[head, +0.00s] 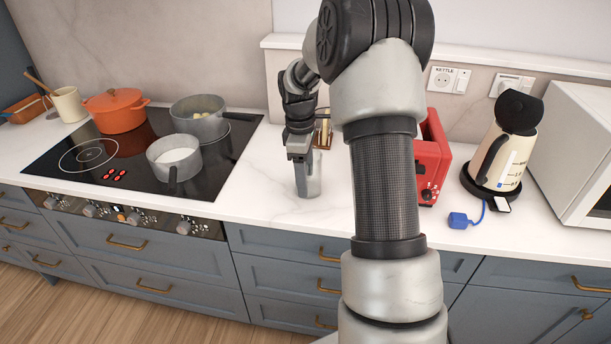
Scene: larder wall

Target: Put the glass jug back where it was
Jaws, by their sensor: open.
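The glass jug (314,182) is a clear upright vessel on the white worktop, between the hob and the red toaster. My gripper (301,178) points down at the jug's left side, with its fingers at the jug's upper part. The jaws are open. My arm and gripper hide part of the jug, and I cannot tell whether a finger touches it.
The black hob (125,165) at left carries an orange pot (117,112), a grey pot (200,122) and a saucepan (174,160). A red toaster (434,160), a cream kettle (503,155) and a white microwave (585,150) stand at right. Worktop left of the jug is clear.

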